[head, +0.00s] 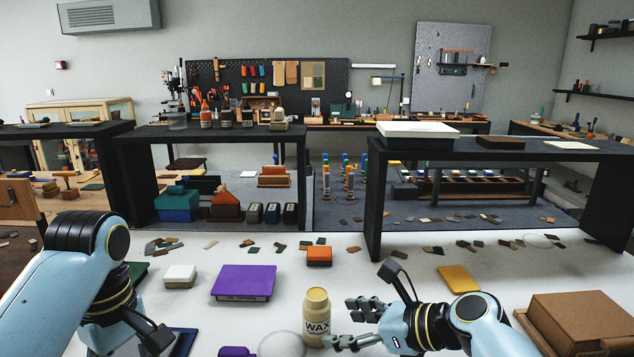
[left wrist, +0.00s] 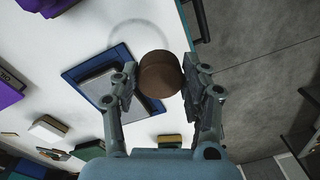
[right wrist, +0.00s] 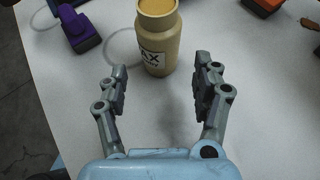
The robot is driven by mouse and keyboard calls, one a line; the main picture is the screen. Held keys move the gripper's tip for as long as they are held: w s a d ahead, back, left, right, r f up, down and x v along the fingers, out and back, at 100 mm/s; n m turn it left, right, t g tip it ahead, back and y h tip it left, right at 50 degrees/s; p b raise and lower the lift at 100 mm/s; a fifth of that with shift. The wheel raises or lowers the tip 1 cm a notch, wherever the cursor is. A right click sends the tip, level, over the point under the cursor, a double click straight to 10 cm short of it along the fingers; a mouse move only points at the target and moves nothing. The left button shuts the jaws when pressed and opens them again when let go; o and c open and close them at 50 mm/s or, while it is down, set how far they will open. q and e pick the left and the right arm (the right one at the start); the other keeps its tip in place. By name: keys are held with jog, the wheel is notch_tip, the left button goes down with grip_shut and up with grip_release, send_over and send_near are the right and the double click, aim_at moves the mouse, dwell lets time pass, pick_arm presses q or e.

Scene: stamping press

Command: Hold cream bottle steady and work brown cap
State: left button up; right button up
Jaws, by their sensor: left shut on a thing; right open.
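The cream bottle (head: 317,315), labelled WAX, stands upright on the white table. In the right wrist view the bottle (right wrist: 158,48) has an uncapped, tan-coloured top. My right gripper (head: 352,323) is open just right of the bottle in the head view. In the right wrist view, its fingers (right wrist: 160,80) are spread apart, with the bottle beyond and between their tips, and nothing is held. In the left wrist view my left gripper (left wrist: 163,92) is shut on the round brown cap (left wrist: 160,72), over the table near its edge. The cap is hidden in the head view.
A purple box (head: 243,282), a white-topped block (head: 180,275) and an orange block (head: 319,256) lie beyond the bottle. A cardboard box (head: 580,322) is at the right. A blue tray (left wrist: 100,85) lies below my left gripper. The table around the bottle is mostly clear.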

aim_at(329, 325)
pick_arm(q)
notch_tip(329, 325, down, 3)
jog(key=shift+f+b, duration=0.15)
jog(key=shift+b, duration=0.85)
pick_arm(e)
jog(key=x, duration=0.4)
jog(key=shift+w+a+f, duration=0.1)
jog(key=shift+f, duration=0.1)
pick_arm(q)
jog(key=shift+f+b, duration=0.35)
jog(key=shift+b, duration=0.05)
pick_arm(e)
jog(key=shift+x, duration=0.95)
jog(key=shift+r, duration=0.1)
grip_shut()
jog(key=c, duration=0.5)
grip_release()
jog(key=shift+c, duration=0.2)
grip_shut()
